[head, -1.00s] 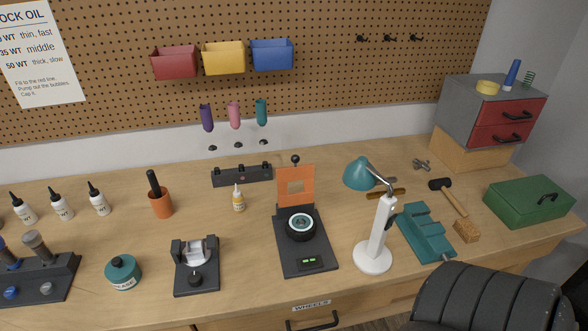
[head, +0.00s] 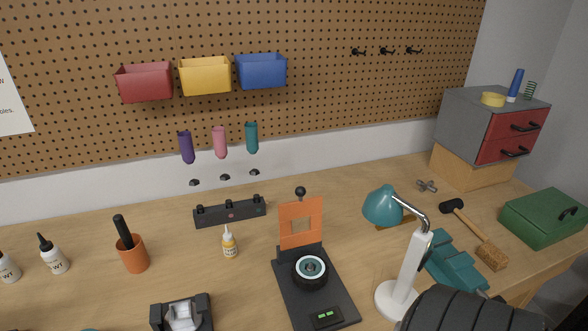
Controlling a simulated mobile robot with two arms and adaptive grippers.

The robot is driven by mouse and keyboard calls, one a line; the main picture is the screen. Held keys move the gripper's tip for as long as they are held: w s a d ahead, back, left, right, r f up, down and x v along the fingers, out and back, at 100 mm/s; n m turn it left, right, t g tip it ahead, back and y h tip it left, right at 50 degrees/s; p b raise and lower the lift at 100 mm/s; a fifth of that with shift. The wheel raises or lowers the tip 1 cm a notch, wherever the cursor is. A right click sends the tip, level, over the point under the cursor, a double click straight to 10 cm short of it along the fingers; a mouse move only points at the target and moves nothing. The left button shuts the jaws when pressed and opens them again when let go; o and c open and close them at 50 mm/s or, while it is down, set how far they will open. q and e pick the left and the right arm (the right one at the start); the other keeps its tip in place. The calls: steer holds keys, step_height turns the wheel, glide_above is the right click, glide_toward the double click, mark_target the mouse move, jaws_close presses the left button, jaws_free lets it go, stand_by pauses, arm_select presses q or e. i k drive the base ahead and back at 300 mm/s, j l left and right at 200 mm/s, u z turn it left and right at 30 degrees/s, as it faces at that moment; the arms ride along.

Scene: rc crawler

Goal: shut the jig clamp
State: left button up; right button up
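The jig stands on the bench in the head view, with a black base (head: 284,284). Its orange clamp plate (head: 301,232) has a square opening and stands raised at the back, with a black knob (head: 300,192) on top. A black tyre with a teal-rimmed wheel (head: 310,267) sits on the base in front of the plate. A small panel with green lights (head: 326,317) is at the base's front. The plate is apart from the wheel. Neither of my grippers is in view.
A teal-headed lamp (head: 409,262) stands close right of the jig. A glue bottle (head: 229,243) and a dark rack (head: 230,212) are to its left. A dark ribbed padded shape (head: 470,310) covers the lower right. Bench between bottle and jig is clear.

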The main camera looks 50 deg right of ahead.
mark_target(311, 207)
steer(key=z, duration=1.45)
steer(key=k+l, duration=0.1)
